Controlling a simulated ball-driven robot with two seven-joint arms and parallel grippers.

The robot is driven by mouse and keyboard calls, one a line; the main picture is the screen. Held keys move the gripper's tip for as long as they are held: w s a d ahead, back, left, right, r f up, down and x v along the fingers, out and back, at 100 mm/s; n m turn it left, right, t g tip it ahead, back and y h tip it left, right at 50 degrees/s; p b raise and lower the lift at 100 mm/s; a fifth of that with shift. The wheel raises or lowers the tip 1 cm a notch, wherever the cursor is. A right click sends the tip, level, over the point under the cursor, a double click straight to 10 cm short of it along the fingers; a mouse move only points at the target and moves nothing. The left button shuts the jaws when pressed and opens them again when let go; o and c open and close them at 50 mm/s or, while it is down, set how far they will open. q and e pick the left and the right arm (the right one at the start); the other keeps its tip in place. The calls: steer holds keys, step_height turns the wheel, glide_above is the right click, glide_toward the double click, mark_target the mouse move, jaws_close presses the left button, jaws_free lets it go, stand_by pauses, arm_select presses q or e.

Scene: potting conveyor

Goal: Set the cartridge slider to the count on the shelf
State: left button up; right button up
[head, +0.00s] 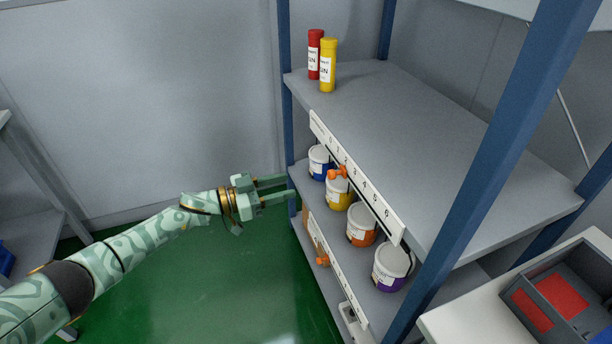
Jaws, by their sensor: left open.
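Two cartridges, one red (315,55) and one yellow (328,66), stand upright side by side at the far left corner of the top shelf (420,130). A white numbered scale (356,178) runs along that shelf's front edge. An orange slider knob (338,172) sits just below the scale, toward its left half; I cannot tell its exact number. My left gripper (290,187) is open and empty, left of the shelf, with its fingers pointing right. It is apart from the knob. My right gripper is out of view.
Paint tubs, including an orange one (361,224) and a purple one (391,267), stand on the lower shelf. Another orange knob (322,261) sits at that shelf's edge. A blue post (500,140) rises at right, near a grey bin (570,285). Green floor is clear.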

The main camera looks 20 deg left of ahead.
arm_select(q)
steer(key=v, duration=0.3)
stand_by(0.5)
